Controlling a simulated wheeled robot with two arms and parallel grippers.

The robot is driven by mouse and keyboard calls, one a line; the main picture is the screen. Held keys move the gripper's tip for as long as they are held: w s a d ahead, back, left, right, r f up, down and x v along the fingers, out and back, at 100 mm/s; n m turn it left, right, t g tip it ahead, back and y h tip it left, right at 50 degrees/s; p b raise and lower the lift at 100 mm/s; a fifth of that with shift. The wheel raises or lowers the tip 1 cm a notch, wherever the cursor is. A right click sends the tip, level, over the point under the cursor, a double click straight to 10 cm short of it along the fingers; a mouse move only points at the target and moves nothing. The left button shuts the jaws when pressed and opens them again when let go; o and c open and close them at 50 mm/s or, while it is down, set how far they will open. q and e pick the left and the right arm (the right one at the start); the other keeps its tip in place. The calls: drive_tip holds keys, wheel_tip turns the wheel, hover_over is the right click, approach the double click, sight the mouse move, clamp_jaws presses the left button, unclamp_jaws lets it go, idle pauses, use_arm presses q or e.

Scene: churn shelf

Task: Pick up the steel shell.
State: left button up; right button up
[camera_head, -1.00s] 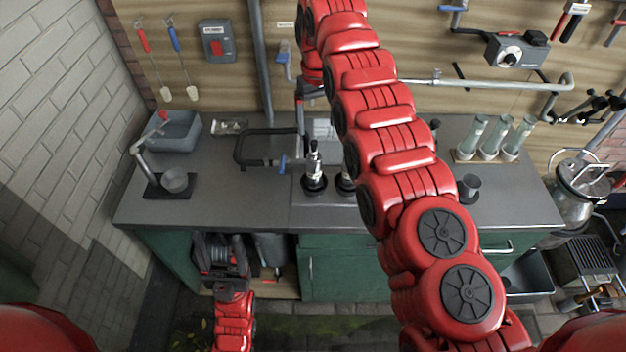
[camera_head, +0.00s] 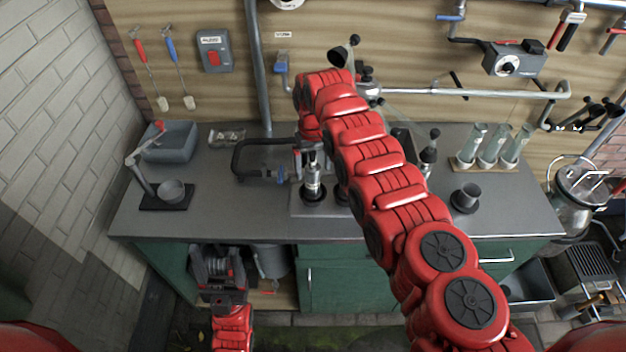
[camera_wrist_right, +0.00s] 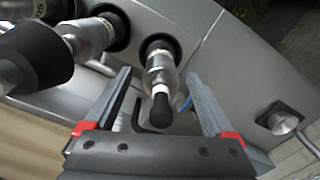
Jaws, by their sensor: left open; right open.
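A steel shell (camera_head: 313,180) with a black tip stands upright in a black cup on the bench, left of my right arm. In the right wrist view the shell (camera_wrist_right: 160,76) shows between the two fingers of my right gripper (camera_wrist_right: 158,82). The gripper is open; I cannot tell whether the fingers are level with the shell. In the head view my right gripper (camera_head: 308,152) is partly hidden by its arm and overlaps the shell's top. My left gripper (camera_head: 219,270) is open and empty, low in front of the cabinet.
More steel shells (camera_wrist_right: 93,38) stand in black cups beside this one, mostly hidden by my arm in the head view. A black tube frame (camera_head: 262,160) lies to the left. A cup on a black plate (camera_head: 172,190) and a grey basin (camera_head: 170,143) are further left.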

drive_tip(key=shift+f, duration=0.1)
drive_tip(key=shift+c, duration=0.8)
clamp_jaws()
